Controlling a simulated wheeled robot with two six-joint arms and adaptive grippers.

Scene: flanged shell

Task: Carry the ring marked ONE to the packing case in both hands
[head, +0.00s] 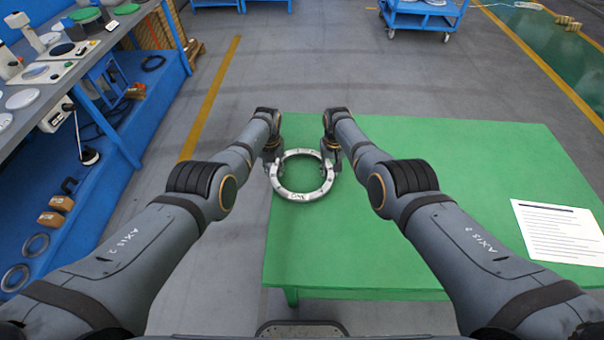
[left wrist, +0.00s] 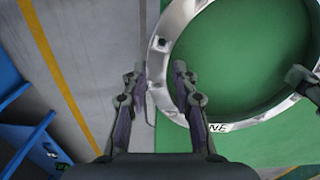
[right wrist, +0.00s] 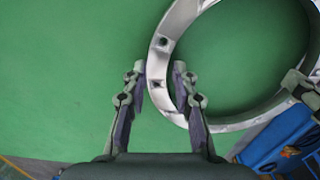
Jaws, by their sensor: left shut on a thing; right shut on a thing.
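The ring marked ONE (head: 302,194) is a silver flanged ring with holes around its face. It looks level, over the left edge of the green table (head: 400,262), and its left side reaches past that edge. I cannot tell its height above the table. My left gripper (head: 271,158) is shut on its left side, with the ring wall between the fingers in the left wrist view (left wrist: 159,68). My right gripper (head: 331,156) is shut on the opposite side, as the right wrist view (right wrist: 159,68) also shows. I cannot make out a packing case in any view.
A printed sheet (head: 558,232) lies at the right of the table. A blue workbench (head: 125,125) with tools and parts stands along the left. A blue cart (head: 424,14) stands at the back. Grey floor (head: 300,70) is clear beyond the table.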

